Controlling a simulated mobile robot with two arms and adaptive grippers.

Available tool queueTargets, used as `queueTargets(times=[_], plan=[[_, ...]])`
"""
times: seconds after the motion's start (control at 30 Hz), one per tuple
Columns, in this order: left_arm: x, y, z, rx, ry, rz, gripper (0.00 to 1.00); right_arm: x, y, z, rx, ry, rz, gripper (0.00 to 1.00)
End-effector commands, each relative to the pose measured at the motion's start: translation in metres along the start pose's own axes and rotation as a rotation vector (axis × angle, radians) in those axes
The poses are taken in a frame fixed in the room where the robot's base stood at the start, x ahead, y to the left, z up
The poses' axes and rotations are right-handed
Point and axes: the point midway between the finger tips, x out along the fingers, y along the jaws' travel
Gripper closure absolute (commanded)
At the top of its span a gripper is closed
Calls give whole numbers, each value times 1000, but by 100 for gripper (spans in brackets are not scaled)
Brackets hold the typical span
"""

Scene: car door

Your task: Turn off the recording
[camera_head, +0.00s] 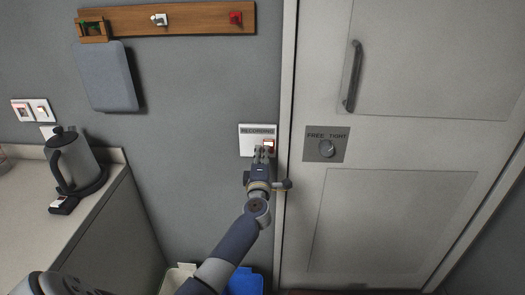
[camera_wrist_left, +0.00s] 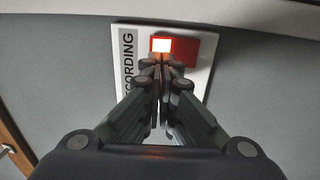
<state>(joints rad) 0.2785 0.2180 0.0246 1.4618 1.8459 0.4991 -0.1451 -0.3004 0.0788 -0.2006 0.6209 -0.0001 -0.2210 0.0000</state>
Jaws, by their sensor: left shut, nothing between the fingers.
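A white wall plate (camera_head: 246,141) labelled RECORDING is mounted on the grey wall just left of the door frame. It carries a red rocker switch (camera_head: 269,145) on its right side. In the left wrist view the red switch (camera_wrist_left: 184,48) has a bright lit part at one end, and the plate (camera_wrist_left: 204,72) shows around it. My left gripper (camera_head: 262,153) is shut and empty, with its fingertips (camera_wrist_left: 162,58) right at the switch. I cannot tell whether they touch it. The fingers hide part of the switch and plate. My right gripper is not in view.
A kettle (camera_head: 72,161) sits on the counter (camera_head: 30,226) at left. A wooden hook rail (camera_head: 190,19) and other wall switches (camera_head: 33,110) are on the wall.

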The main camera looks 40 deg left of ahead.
Motion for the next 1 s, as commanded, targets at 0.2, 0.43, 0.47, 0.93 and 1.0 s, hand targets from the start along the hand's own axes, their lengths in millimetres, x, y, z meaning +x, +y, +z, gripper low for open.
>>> queueTargets(times=[0.2,0.43,0.47,0.93,1.0], plan=[[13,0,0,1,0,0,100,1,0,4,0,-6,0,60],[14,0,0,1,0,0,100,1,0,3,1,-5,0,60],[14,0,0,1,0,0,100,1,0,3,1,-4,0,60],[19,2,0,1,0,-1,100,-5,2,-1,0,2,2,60],[19,2,1,1,0,-1,100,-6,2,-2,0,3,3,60]])
